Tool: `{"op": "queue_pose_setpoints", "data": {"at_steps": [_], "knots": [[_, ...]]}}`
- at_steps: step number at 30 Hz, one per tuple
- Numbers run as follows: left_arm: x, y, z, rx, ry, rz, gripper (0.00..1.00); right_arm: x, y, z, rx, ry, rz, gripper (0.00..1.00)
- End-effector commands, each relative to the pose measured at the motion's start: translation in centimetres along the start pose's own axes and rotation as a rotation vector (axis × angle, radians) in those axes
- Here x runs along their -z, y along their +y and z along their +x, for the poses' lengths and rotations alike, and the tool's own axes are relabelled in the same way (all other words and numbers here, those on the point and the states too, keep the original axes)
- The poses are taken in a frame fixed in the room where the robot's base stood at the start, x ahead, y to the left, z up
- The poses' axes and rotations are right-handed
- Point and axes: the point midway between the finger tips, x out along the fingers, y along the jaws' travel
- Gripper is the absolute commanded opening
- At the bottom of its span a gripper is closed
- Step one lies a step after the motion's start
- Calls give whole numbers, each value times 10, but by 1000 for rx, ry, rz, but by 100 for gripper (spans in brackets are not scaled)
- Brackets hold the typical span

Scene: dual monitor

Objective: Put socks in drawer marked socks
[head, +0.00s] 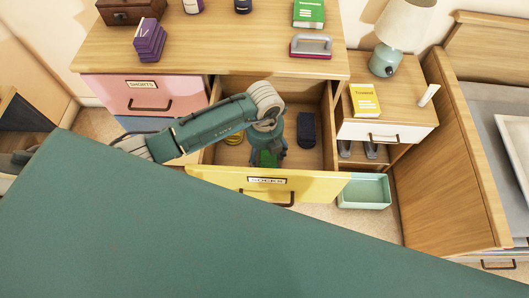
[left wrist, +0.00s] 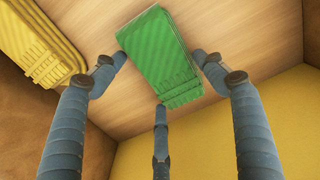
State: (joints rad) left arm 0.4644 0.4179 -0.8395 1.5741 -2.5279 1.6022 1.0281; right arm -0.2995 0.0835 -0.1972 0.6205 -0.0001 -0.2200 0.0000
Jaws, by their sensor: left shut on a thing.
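The yellow drawer marked socks (head: 318,187) is pulled open under the wooden dresser top. My left gripper (head: 270,154) reaches down inside it and is shut on a folded green pair of socks (head: 267,159). In the left wrist view my left gripper (left wrist: 163,75) has its fingers around the green socks (left wrist: 160,50), which are close to the drawer floor. Whether they touch the floor I cannot tell. My right gripper is out of view.
A pink drawer marked shorts (head: 110,92) is at the left. On the dresser top (head: 225,50) are a purple stack (head: 149,42), a stapler-like object (head: 311,46) and a green book (head: 309,13). A nightstand with a lamp (head: 385,62) and a mint bin (head: 364,192) are at the right.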

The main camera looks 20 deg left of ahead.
Motion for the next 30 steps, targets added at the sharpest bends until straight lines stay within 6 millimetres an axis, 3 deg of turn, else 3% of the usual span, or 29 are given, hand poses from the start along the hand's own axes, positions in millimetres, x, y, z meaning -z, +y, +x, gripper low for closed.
{"op": "queue_pose_setpoints", "data": {"at_steps": [6,7,10,22,30], "knots": [[0,0,3,0,0,0,46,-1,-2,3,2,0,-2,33],[0,0,3,0,0,0,73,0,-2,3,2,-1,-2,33],[0,0,2,0,0,-1,90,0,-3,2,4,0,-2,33],[-1,0,-5,0,-1,0,90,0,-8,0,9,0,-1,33],[-2,-1,-56,2,-6,1,90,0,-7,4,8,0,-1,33]]}}
